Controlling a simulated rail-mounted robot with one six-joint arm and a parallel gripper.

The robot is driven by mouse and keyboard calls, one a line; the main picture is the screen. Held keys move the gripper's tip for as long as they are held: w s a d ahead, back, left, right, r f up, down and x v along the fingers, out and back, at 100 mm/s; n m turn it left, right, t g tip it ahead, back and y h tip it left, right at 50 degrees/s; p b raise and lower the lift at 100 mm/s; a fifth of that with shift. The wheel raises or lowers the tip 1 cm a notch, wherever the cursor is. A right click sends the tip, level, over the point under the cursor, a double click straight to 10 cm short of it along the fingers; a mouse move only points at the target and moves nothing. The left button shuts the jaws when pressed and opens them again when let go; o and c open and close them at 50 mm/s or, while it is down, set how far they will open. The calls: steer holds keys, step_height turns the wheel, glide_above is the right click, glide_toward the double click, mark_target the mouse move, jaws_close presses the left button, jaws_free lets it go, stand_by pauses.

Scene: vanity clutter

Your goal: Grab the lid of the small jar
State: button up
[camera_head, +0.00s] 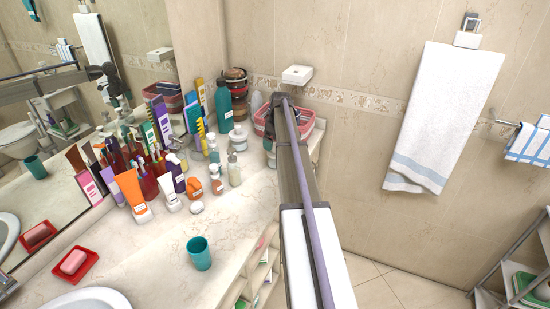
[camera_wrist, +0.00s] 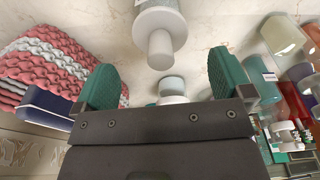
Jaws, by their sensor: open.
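In the wrist view a small jar with a white body (camera_wrist: 174,100) and a pale grey-blue lid (camera_wrist: 172,84) shows just beyond my gripper's edge. My gripper (camera_wrist: 165,85) is open, with its two teal finger pads apart to either side of the jar in the picture. The lower part of the jar is hidden behind my gripper. I cannot tell how far below the fingertips the lid is. In the head view my gripper (camera_head: 271,120) is at the far corner of the counter, in front of the pink woven basket, and the jar cannot be picked out clearly.
A white bottle with a narrow cap (camera_wrist: 160,48) stands close to the jar. The woven basket (camera_wrist: 45,65) is left in the wrist view, bottles right, including a teal one (camera_head: 223,109). Crowded toiletries line the mirror. A teal cup (camera_head: 199,254) stands on clearer counter in front.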

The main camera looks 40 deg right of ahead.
mark_target(275, 144)
steer(key=f+b, duration=0.5)
steer(key=shift+w+a+f, duration=0.1)
steer(key=shift+w, duration=0.15)
steer(key=shift+r, duration=0.25)
steer(key=shift+p, duration=0.3)
steer(key=c, duration=1)
